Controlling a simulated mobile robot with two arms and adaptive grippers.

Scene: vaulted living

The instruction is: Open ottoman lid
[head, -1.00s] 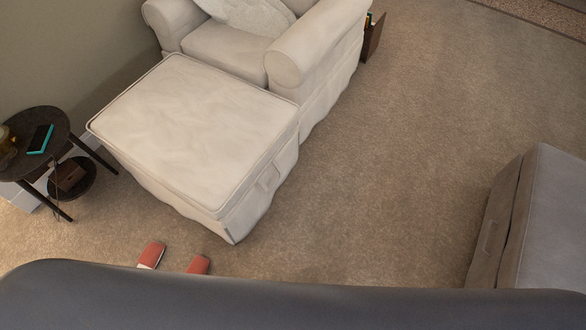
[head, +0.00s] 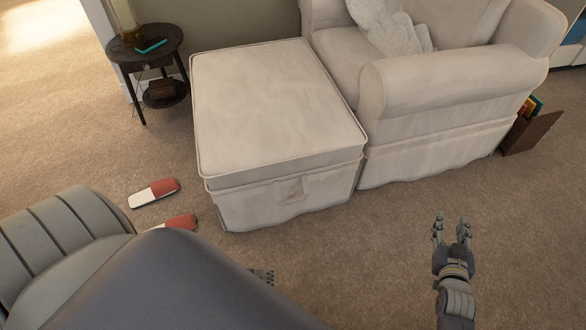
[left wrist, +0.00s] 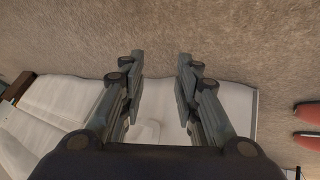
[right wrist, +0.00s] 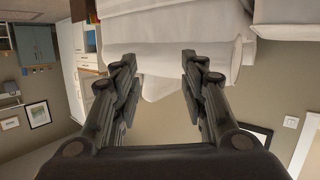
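The cream fabric ottoman (head: 275,105) stands in front of the armchair in the head view, its lid lying flat and closed. A fabric pull tab (head: 290,188) is on its near side below the lid edge. My right gripper (head: 451,230) is open and empty over the carpet, to the right of the ottoman and apart from it. My left gripper is mostly hidden behind my body in the head view. In the left wrist view my left gripper (left wrist: 160,75) is open and empty, with the ottoman (left wrist: 235,105) behind its fingers. The right wrist view shows the right gripper (right wrist: 155,75) open.
The cream armchair (head: 445,90) adjoins the ottoman. A dark round side table (head: 160,50) stands left of it. Two red and white slippers (head: 155,193) lie on the carpet near the ottoman's front left corner. A brown box (head: 530,130) stands beside the armchair. Carpet at right is clear.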

